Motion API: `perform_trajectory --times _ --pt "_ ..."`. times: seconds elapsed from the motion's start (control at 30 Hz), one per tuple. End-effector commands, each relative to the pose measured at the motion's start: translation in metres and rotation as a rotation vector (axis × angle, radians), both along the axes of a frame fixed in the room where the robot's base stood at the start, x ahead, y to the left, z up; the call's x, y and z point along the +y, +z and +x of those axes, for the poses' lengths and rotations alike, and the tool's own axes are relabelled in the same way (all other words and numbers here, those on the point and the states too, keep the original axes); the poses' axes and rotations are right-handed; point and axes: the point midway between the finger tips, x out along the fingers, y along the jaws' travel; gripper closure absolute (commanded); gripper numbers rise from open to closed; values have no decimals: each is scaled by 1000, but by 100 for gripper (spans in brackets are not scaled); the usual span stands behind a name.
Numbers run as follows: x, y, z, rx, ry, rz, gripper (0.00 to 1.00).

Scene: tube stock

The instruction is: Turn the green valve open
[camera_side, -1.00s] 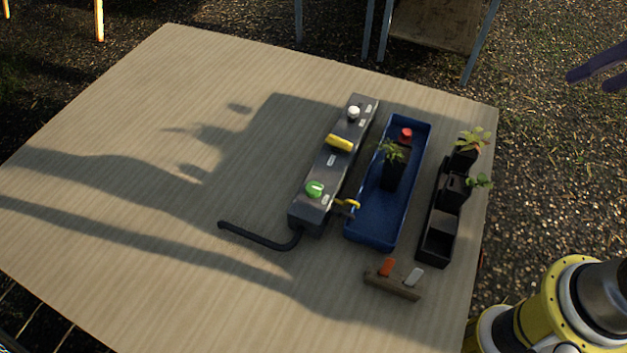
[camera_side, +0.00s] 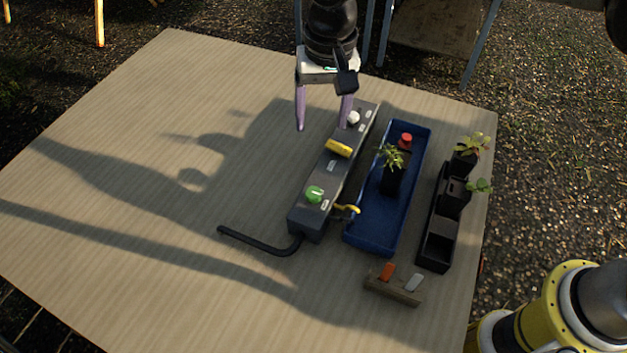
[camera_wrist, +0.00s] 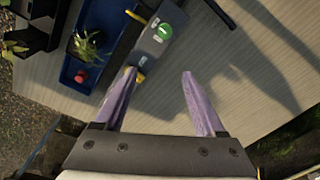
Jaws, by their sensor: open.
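The green valve (camera_side: 315,194) is a round knob with a pale bar on top, at the near end of a long dark grey box (camera_side: 308,216). It also shows in the wrist view (camera_wrist: 163,31), ahead of the fingers near the top. My gripper (camera_side: 321,128) has two purple fingers, spread apart with nothing between them. In the side view it appears by the far end of the box, above the table and away from the green valve. A yellow knob (camera_side: 338,148) and a white knob (camera_side: 353,117) sit further along the same box.
A blue tray (camera_side: 366,239) with a potted plant (camera_side: 392,170) and a red knob (camera_side: 406,139) stands right of the box. A black pot holder (camera_side: 436,250), a small rack (camera_side: 392,286) and a black hose (camera_side: 258,239) are nearby. The table's left is clear.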

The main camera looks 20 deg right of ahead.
Motion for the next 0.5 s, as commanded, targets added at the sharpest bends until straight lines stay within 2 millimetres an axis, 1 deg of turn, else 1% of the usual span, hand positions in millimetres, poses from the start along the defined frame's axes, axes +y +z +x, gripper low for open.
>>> perform_trajectory --times 0.03,0.1,0.2,0.27,0.37,0.5 --pt "10 -15 -6 22 22 -16 28" --pt "17 -28 -13 41 41 -31 28" --pt "23 -36 -19 48 58 -38 28" --pt "24 -39 -20 49 59 -39 28" --pt "23 -52 -19 50 58 -39 28" --pt "22 -77 -19 51 58 -40 28"
